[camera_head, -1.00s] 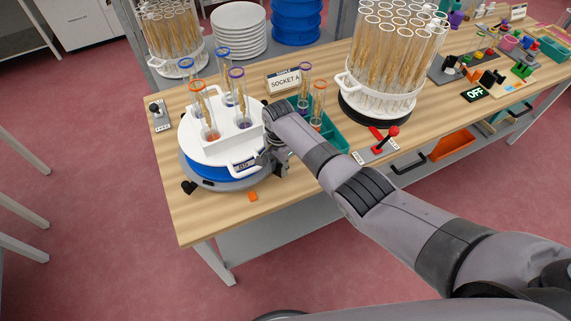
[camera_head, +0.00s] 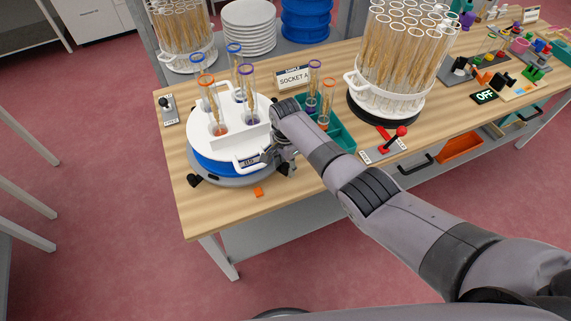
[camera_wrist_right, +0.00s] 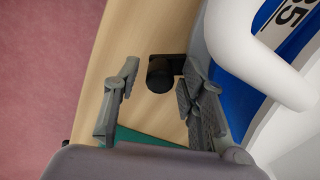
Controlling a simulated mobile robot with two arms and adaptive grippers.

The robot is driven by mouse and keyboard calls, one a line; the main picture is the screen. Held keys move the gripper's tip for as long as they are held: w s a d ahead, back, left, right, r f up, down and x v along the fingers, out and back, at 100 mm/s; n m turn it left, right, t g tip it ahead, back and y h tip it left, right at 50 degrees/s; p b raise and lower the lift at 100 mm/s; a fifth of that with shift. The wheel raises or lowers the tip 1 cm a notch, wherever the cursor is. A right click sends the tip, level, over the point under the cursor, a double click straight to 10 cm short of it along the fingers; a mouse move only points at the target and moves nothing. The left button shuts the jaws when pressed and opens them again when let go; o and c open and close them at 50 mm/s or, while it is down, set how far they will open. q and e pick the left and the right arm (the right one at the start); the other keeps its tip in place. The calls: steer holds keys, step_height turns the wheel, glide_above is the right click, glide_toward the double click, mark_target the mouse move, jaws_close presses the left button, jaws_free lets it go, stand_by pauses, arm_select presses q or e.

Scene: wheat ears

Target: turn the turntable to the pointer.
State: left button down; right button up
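The turntable (camera_head: 203,172) stands at the left of the wooden table, with a grey base, a blue ring and a white top. Its white top carries several tubes with orange or blue-violet rims. A white handle with a label (camera_head: 247,161) sticks out at its front right; the handle also shows in the wrist view (camera_wrist_right: 262,65). A small orange marker (camera_head: 258,192) lies on the table in front of it and may be the pointer. My right gripper (camera_head: 284,163) is beside the handle. In the wrist view its fingers (camera_wrist_right: 160,98) are apart, with a black knob (camera_wrist_right: 160,75) beyond the gap.
A teal tray (camera_head: 342,137) with tubes is just right of my right gripper. A SOCKET A sign (camera_head: 294,78) stands behind. A large white rack of tubes (camera_head: 390,103) and a red-handled lever (camera_head: 392,140) are further right. A small lever box (camera_head: 169,110) is at the left edge.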

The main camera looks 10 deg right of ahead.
stand_by(0.3)
step_height(320, 180, up, 12)
stand_by(0.6)
stand_by(0.3)
